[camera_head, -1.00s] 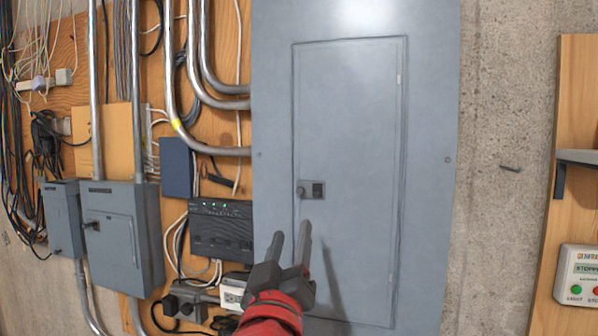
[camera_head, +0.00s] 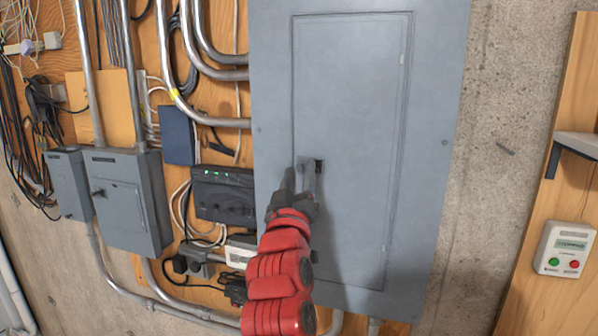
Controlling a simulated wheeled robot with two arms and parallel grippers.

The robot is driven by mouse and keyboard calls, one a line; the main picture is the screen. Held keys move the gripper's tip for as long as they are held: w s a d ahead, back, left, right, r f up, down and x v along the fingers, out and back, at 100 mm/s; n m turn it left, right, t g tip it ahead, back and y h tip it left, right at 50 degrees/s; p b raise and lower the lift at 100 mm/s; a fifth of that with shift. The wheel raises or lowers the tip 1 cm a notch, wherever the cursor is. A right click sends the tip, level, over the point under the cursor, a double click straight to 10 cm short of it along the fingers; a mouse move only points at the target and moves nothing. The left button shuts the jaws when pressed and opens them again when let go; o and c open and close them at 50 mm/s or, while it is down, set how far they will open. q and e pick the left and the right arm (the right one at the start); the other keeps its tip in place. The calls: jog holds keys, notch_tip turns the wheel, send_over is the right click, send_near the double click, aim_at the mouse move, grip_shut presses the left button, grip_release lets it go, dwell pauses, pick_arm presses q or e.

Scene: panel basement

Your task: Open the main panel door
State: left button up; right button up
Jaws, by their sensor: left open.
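The grey main panel (camera_head: 430,130) is on the wall at the centre, its inset door (camera_head: 350,85) shut flush in its frame. The small latch (camera_head: 319,165) sits at the door's left edge, and its left part is hidden behind my gripper. My left gripper (camera_head: 301,172) is open at the latch, on the end of my red arm coming up from below. Its fingertips overlap the latch's left side; I cannot tell whether they touch it. My right gripper is not in view.
Smaller grey boxes (camera_head: 125,200) and conduits are on the wall at left. A black device (camera_head: 222,196) with green lights is close left of my gripper. A control box (camera_head: 564,250) and a shelf (camera_head: 580,143) are at right. Bare concrete lies between.

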pick_arm(q)
grip_shut()
dwell(1.4)
